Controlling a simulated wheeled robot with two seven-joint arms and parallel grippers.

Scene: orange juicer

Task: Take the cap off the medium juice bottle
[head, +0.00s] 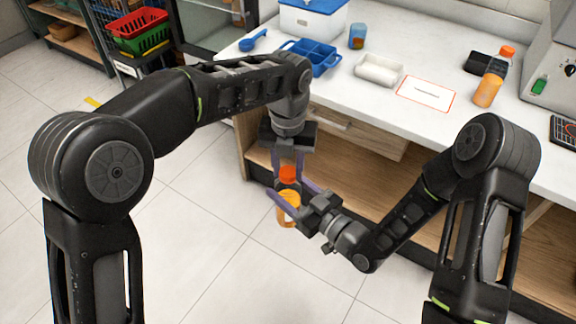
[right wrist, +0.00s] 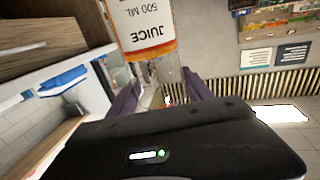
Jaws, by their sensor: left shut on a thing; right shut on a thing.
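The juice bottle (head: 287,210) has an orange body and is held upright in the air in front of the bench. Its orange-red cap (head: 288,173) shows just above the body; I cannot tell whether they still touch. My left gripper (head: 289,170) points down from above and is shut on the cap. My right gripper (head: 293,196) reaches in from the right and is shut on the bottle, hiding part of its upper body. In the right wrist view the bottle's label (right wrist: 148,28) reads "JUICE 500 ML" upside down, between my right fingers (right wrist: 160,95).
On the white bench (head: 390,115) stand another orange bottle with an orange cap (head: 489,82), a blue divided tray (head: 312,58), a white block-like tray (head: 379,70), a small blue-and-orange container (head: 357,36) and a red-edged sheet (head: 427,92). The floor left of the bottle is clear.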

